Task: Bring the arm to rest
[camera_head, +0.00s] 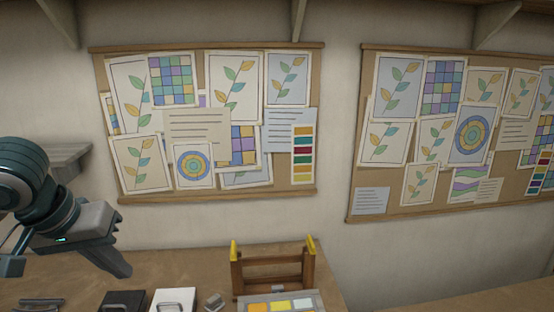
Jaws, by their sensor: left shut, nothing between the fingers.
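My left arm comes in from the left edge, and its gripper (114,262) hangs in the air over the left part of the wooden table (195,266). The fingers point down and to the right. They are shut with nothing between them, and they touch nothing that I can see. My right gripper does not show.
A wooden rack (308,272) with yellow tips stands at the table's right end, behind a palette with colour patches (279,307). Pinboards (110,120) hang behind.

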